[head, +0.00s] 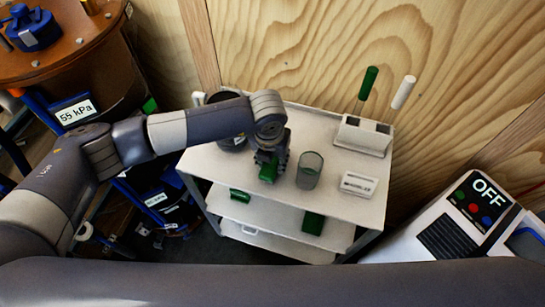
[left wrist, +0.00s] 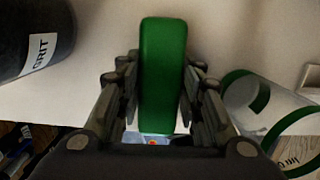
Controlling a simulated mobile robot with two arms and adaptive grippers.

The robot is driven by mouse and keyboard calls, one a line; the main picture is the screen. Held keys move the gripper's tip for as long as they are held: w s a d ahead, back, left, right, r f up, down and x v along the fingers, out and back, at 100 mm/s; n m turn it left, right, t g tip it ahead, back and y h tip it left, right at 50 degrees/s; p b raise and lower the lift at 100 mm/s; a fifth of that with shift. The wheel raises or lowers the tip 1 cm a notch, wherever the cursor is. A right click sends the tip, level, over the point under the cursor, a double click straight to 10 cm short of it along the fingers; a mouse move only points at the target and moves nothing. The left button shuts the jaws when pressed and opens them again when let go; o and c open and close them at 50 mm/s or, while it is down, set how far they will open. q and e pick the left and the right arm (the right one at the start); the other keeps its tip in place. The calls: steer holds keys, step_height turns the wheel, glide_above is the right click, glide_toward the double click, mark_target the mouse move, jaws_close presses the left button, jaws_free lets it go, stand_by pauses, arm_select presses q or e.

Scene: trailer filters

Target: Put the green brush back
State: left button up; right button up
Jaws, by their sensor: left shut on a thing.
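My left gripper (head: 270,160) is over the front part of the white cart's top shelf (head: 222,172). It is shut on a green object (head: 268,173). In the left wrist view the left gripper (left wrist: 160,100) has this object (left wrist: 162,75) upright between its fingers, as a rounded green bar. I cannot tell if it is the brush, since most of it is hidden. A green-handled tool (head: 368,83), perhaps a brush, stands in a white holder (head: 361,138) at the back right of the shelf. A white-handled tool (head: 404,92) stands beside it. My right gripper is not in view.
A clear cup with a green rim (head: 309,170) stands just right of the left gripper. A dark canister marked GRIT (left wrist: 35,40) is on the other side. A white labelled block (head: 358,184) lies front right. Green items (head: 313,223) sit on the lower shelf.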

arm_select(q)
steer(key=shift+f, duration=0.15)
steer(key=o, duration=1.2)
steer(key=shift+r, duration=0.3)
steer(key=r, duration=0.4)
steer(key=s+r+b, duration=0.1)
steer(key=r, duration=0.6)
steer(key=shift+s+a+r, duration=0.25)
steer(key=shift+s+r, duration=0.05)
steer(key=shift+s, duration=0.05)
